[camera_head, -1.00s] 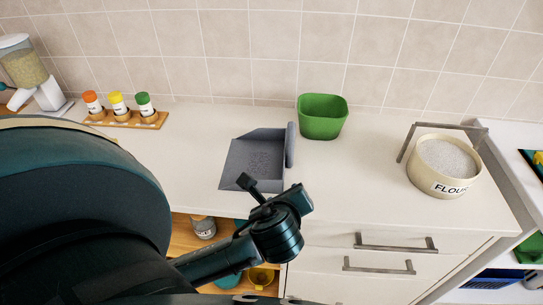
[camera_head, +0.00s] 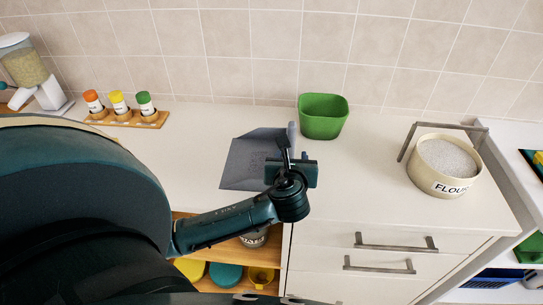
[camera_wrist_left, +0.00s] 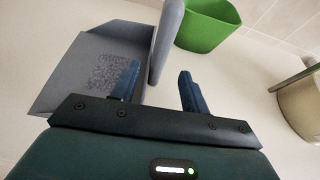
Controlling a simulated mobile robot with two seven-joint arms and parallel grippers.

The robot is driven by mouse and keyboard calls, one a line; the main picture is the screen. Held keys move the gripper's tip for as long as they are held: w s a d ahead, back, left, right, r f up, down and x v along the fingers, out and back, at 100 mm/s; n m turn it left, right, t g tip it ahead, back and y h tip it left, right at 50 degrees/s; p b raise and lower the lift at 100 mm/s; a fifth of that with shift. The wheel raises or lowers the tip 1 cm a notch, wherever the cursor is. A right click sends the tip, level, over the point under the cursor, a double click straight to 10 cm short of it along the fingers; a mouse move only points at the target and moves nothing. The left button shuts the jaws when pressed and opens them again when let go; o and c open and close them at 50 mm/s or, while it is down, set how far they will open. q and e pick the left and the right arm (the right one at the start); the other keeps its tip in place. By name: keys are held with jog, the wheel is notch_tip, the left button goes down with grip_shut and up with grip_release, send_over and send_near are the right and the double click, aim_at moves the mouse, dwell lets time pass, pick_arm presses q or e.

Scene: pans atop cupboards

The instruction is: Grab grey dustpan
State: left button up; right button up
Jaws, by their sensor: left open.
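The grey dustpan (camera_head: 243,164) lies on the white countertop, its upright handle (camera_head: 292,133) at its right side. It also shows in the left wrist view (camera_wrist_left: 72,72), where the handle (camera_wrist_left: 167,40) stands in line with the gap between the fingers. My left gripper (camera_head: 283,152) is over the dustpan's right part and hides some of it in the head view. In the left wrist view my left gripper (camera_wrist_left: 158,88) is open, one finger on each side of the handle's line. I cannot tell how deep the handle reaches between them. My right gripper is not in view.
A green bin (camera_head: 322,118) stands just behind and right of the dustpan. A flour tub (camera_head: 445,170) is at the right, and a rack of spice jars (camera_head: 124,115) at the left. Drawers (camera_head: 385,252) and an open shelf are below the counter edge.

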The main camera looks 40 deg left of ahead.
aim_at(291, 150)
pick_arm(q)
jog(key=x, duration=0.4)
jog(key=shift+w+a, duration=0.15)
jog(key=shift+c, duration=0.3)
grip_shut()
